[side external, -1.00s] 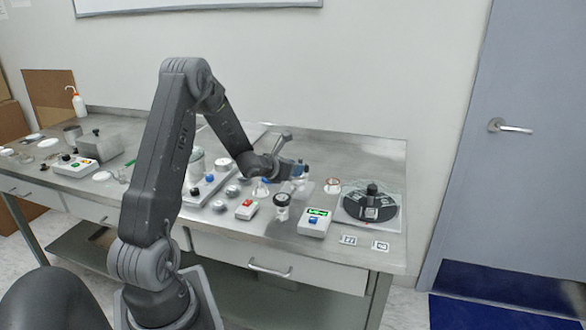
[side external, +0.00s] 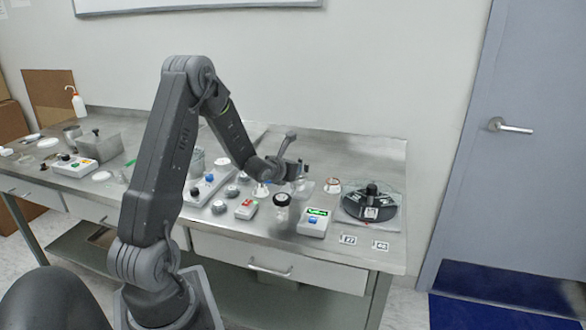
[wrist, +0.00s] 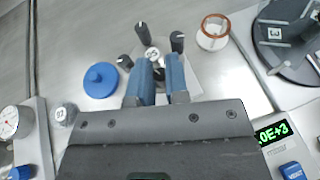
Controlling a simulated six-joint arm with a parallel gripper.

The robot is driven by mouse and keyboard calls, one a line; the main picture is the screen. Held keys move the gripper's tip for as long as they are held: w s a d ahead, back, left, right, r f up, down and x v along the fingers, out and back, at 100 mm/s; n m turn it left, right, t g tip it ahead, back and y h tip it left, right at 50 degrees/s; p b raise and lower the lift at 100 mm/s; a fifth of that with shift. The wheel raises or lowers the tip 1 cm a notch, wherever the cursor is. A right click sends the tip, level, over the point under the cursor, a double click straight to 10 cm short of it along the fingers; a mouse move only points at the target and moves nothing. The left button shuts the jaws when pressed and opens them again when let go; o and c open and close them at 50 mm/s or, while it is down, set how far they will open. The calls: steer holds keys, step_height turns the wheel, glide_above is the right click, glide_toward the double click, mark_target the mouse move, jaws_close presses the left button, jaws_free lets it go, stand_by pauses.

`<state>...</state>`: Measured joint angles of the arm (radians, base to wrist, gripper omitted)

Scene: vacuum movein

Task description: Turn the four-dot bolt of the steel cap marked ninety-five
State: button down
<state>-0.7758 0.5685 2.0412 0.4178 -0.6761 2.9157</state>
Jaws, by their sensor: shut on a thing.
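A small steel cap (wrist: 152,54) with a dark printed number sits just beyond my fingertips in the wrist view. The number looks like 95 but is small and slanted. Black bolts stand around it: one above (wrist: 142,31), one to the right (wrist: 177,41), one to the left (wrist: 125,62). My gripper (wrist: 159,76) has its blue fingers down on the near side of the cap, shut on a dark bolt mostly hidden between them. Dot marks on the bolts are too small to read. In the side view my gripper (side external: 299,178) is low over the bench and hides the cap.
A black disc device (side external: 370,204) stands farther right. A green-display box (side external: 314,222) and a black-topped jar (side external: 281,200) stand close in front.

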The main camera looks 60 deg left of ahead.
steer(key=shift+n+y, duration=0.3)
steer(key=shift+y, duration=0.1)
steer(key=c, duration=1.1)
jaws_free()
steer(key=v, duration=1.4)
steer(key=shift+r, duration=0.2)
steer(key=shift+w, duration=0.15)
steer(key=shift+c, duration=0.2)
